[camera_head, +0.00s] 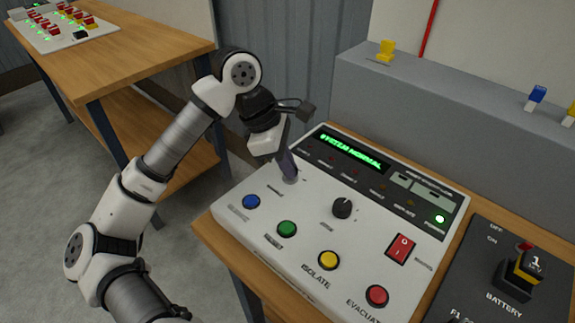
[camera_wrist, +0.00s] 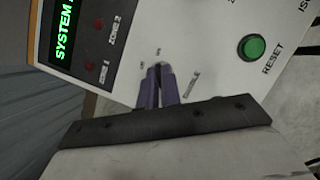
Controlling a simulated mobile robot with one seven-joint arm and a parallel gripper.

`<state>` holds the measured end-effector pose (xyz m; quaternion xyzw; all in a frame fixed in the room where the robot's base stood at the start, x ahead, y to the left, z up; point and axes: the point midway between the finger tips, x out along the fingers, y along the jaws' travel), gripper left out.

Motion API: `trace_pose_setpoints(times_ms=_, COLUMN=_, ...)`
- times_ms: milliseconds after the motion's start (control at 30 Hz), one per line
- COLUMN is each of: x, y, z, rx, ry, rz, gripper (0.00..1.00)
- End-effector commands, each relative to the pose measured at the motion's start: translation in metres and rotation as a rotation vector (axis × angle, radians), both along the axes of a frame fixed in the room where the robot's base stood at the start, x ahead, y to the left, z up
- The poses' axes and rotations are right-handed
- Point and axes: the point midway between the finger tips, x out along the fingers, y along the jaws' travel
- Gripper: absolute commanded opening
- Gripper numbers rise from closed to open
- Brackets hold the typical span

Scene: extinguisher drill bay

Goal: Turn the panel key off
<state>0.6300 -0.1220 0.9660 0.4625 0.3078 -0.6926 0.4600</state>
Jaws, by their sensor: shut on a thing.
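The white control panel (camera_head: 308,212) lies sloped on a wooden bench, with a lit green display (camera_head: 352,150) reading SYSTEM NORMAL. My gripper (camera_head: 290,178) points down at the upper left of the panel, above the blue button. Its dark purple fingers are close together and shut on the panel key, which they hide almost entirely. In the wrist view the fingertips (camera_wrist: 160,68) meet at the panel face, with small labels beside them that are hard to read. I cannot tell which way the key points.
Blue (camera_head: 251,202), green (camera_head: 287,229), yellow (camera_head: 329,260) and red (camera_head: 377,296) buttons line the panel's front. A black knob (camera_head: 342,208) and a red rocker switch (camera_head: 400,249) sit to the right. A dark battery box (camera_head: 500,285) is at the far right. A grey ledge stands behind.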

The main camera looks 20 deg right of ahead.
Motion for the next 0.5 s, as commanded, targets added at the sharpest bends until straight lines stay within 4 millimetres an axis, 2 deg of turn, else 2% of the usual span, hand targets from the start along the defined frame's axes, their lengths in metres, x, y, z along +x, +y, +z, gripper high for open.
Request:
trace_pose_setpoints(times_ms=100, x=-0.0002, y=0.0007, z=-0.0054, rx=0.000, ry=-0.004, rz=0.069, gripper=0.00)
trace_pose_setpoints(times_ms=500, x=-0.0025, y=0.0013, z=-0.0065, rx=0.001, ry=-0.006, rz=0.426, gripper=0.00)
